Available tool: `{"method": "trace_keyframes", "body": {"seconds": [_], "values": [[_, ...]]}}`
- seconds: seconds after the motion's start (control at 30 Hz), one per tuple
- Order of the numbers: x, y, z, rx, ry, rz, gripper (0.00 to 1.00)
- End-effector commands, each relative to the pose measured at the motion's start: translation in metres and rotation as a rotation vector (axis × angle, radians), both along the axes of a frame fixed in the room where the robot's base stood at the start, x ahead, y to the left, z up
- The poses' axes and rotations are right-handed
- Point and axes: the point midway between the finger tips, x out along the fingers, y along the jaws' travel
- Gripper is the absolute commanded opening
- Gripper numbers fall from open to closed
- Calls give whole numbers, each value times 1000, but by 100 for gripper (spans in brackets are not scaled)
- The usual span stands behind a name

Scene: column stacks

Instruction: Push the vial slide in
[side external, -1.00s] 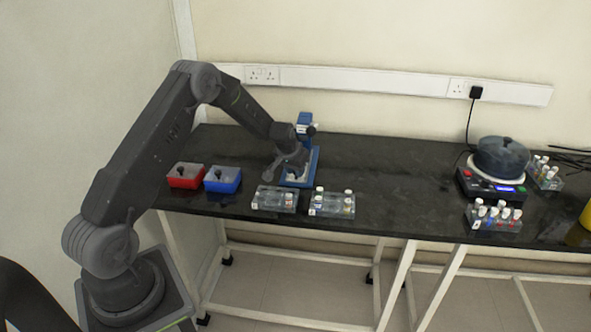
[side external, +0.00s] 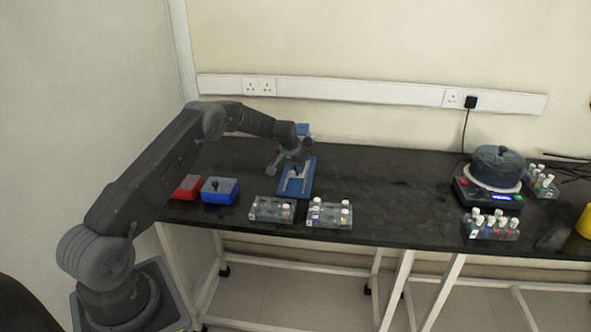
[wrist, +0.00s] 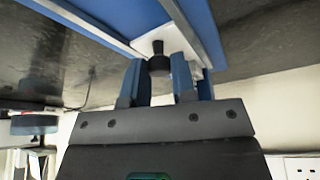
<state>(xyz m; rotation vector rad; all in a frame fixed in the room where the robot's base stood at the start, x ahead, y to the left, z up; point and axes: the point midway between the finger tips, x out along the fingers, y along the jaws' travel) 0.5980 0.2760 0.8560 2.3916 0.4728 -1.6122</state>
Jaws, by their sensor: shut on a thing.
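The vial slide is a white plate (wrist: 148,42) with a black knob (wrist: 158,57), seen in the wrist view between white rails on a blue base. My gripper (wrist: 159,78) is shut on the knob, with one blue-grey finger on each side of it. In the side external view, the blue base (side external: 306,187) lies on the bench with its white rails showing. My gripper (side external: 295,168) is low over this base, and the wrist partly hides its back part. I cannot tell how far in the slide sits, and no vial shows on it.
A red box (side external: 187,187) and a blue box (side external: 220,191) stand left of the base. Two clear vial racks (side external: 268,209) (side external: 328,214) stand in front. A hotplate (side external: 488,191) with a dark pot and more vial racks are far right. The bench middle is clear.

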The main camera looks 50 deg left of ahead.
Motion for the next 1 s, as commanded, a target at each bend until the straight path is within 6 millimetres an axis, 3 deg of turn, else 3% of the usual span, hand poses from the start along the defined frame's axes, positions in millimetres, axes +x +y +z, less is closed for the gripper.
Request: {"method": "trace_keyframes", "body": {"seconds": [0.27,0.3,0.57,0.83,1.0], "values": [[3,3,1,8,-15,3,0],[3,3,1,8,-15,3,25],[2,3,1,7,-11,2,50],[1,2,3,6,-10,2,50],[-4,0,19,6,-11,2,50]]}}
